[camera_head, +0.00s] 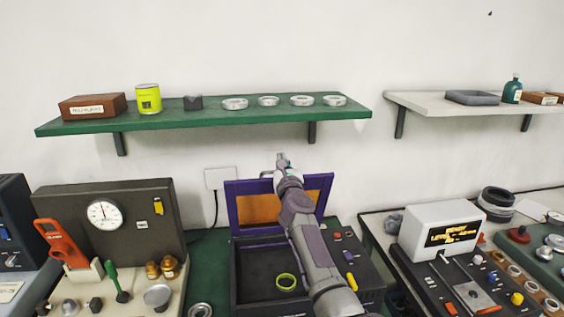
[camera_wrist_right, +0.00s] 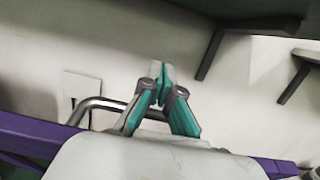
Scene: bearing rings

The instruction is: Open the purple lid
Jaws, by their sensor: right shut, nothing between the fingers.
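The purple lid (camera_head: 232,208) has an orange panel and stands raised at the back of a dark box (camera_head: 245,270). In the right wrist view the lid's purple edge (camera_wrist_right: 40,130) crosses the lower part, with a curved metal handle (camera_wrist_right: 95,105) above it. My right gripper (camera_head: 282,158) is at the lid's top edge, its fingers pointing up. In the wrist view its teal fingers (camera_wrist_right: 160,72) are shut and empty, close to the handle; whether they touch it I cannot tell. My right arm covers part of the lid and box. My left gripper is out of view.
A green shelf (camera_head: 205,115) with several rings hangs above. A gauge unit (camera_head: 140,225) stands to the left, and a white display unit (camera_head: 425,228) to the right.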

